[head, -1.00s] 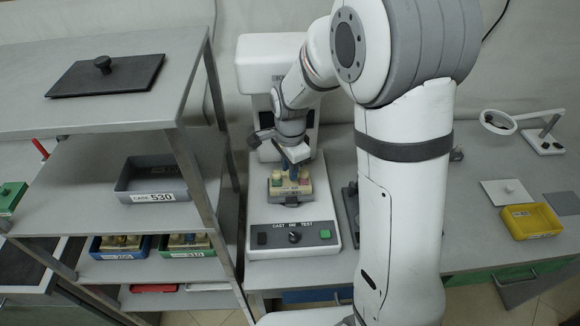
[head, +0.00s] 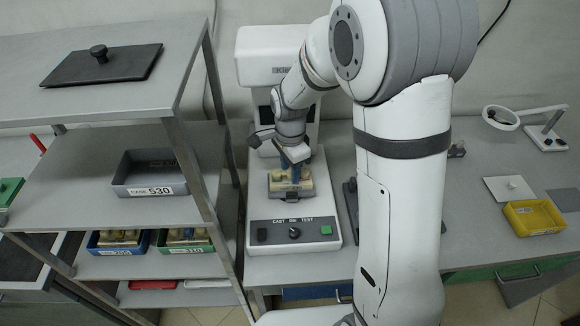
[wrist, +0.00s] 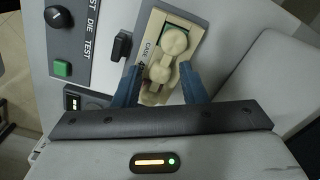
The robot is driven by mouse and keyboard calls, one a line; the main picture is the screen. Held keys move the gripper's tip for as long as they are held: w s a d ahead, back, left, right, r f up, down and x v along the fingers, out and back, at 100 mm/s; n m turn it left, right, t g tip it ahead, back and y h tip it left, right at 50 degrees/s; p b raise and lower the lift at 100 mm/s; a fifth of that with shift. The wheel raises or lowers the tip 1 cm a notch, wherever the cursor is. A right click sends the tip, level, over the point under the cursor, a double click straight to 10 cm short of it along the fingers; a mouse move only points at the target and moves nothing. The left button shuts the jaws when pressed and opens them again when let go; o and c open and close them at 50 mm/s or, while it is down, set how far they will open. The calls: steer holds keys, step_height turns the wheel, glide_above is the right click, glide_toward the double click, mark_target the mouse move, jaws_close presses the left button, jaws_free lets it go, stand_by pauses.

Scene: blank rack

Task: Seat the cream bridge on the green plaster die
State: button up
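The cream bridge (wrist: 160,71) lies along the cast in the wrist view, between my two blue fingers. It covers most of the green plaster die; only thin green (wrist: 187,32) shows beside its far rounded end. Whether it is fully down cannot be told. My gripper (wrist: 160,70) has its fingers spread on both sides of the bridge, with narrow gaps visible. In the head view my gripper (head: 294,168) is low over the cast base (head: 306,188), which stands on the tester. The bridge is small and partly hidden there.
The tester's front panel (head: 272,233) has a knob and a green button. A shelf rack stands left with a grey case tray (head: 130,188) and blue and green trays lower down. A yellow tray (head: 520,232) and a magnifier lamp (head: 500,118) are on the right bench.

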steer(key=shift+o, duration=0.6)
steer(key=shift+r, duration=0.15)
steer(key=shift+r, duration=0.35)
step_height(320, 180, up, 7)
steer(key=shift+f, duration=0.15)
